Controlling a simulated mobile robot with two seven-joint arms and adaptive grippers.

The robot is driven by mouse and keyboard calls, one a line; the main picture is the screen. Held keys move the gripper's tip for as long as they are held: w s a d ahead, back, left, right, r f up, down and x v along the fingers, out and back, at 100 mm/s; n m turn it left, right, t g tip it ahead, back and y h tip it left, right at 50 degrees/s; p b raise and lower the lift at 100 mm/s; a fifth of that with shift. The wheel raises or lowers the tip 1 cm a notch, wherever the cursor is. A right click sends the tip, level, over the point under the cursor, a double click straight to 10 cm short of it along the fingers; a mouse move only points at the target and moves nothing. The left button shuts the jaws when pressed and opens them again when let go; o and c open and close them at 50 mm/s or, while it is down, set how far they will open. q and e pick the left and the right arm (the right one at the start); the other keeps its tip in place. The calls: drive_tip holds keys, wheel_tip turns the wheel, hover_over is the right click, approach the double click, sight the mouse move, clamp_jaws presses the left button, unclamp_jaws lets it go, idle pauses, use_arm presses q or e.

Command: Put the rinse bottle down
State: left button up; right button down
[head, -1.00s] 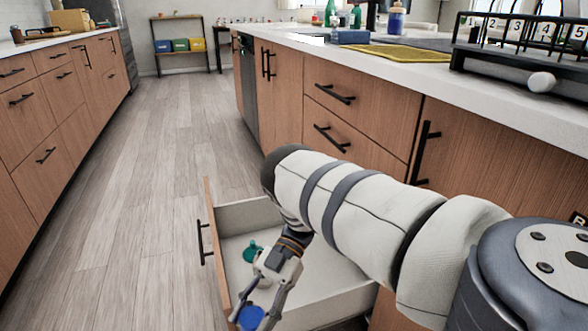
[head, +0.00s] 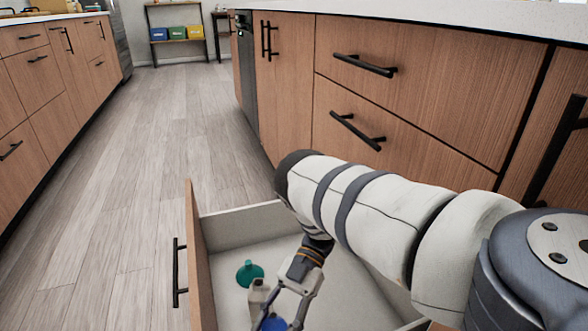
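My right arm reaches in from the right, down into an open drawer (head: 325,302). My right gripper (head: 282,318) points down inside it, cut off by the bottom edge. A blue round thing (head: 272,324) shows between its fingers, also cut off; it may be the rinse bottle's top. I cannot tell whether the fingers press on it or whether it rests on the drawer floor. Just left of the gripper are a small pale bottle-like thing (head: 259,296) and a teal round thing (head: 249,272). My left gripper is not in view.
The drawer front (head: 199,265) with its black handle stands out over the wooden floor (head: 120,180). The drawer floor is bare to the right of the gripper. Island cabinets (head: 390,100) rise behind, under a white counter edge (head: 440,22). Clear floor lies left.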

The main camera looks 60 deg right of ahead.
drive_tip(key=shift+s+a+f, duration=0.1)
drive_tip(key=shift+f, duration=0.65)
wheel_tip(320, 180, down, 10)
drive_tip(key=b, duration=0.5)
drive_tip(key=shift+b, duration=0.35)
drive_tip(key=shift+f, duration=0.15)
drive_tip(key=c, duration=0.9)
unclamp_jaws()
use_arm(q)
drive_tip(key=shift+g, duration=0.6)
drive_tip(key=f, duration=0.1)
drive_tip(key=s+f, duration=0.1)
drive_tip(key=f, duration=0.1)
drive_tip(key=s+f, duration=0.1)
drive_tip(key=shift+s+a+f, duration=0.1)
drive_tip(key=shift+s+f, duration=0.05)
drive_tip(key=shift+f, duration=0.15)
